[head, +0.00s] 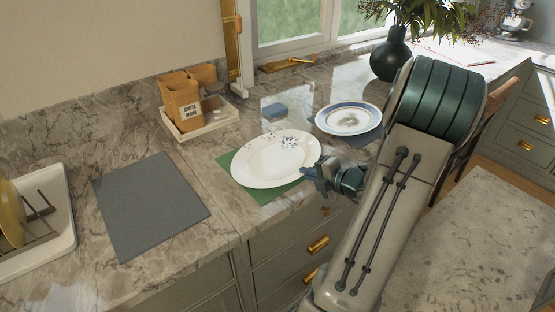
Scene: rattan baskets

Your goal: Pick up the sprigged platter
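The sprigged platter (268,160) is a white oval dish with small blue flower sprigs on its far side. It is over a green mat (262,195) near the counter's front edge. I cannot tell whether it lies flat on the mat or is slightly raised. My gripper (314,174) is at the platter's right rim, very close to it or touching. The fingers are small and partly hidden by the gripper's body, so their opening does not show.
A blue-rimmed plate (349,118) stands behind to the right. A white tray with canisters (182,104) is at the back left. A bare grey mat (148,205) and a dish rack (50,225) lie to the left. A dark vase (390,58) stands at the back.

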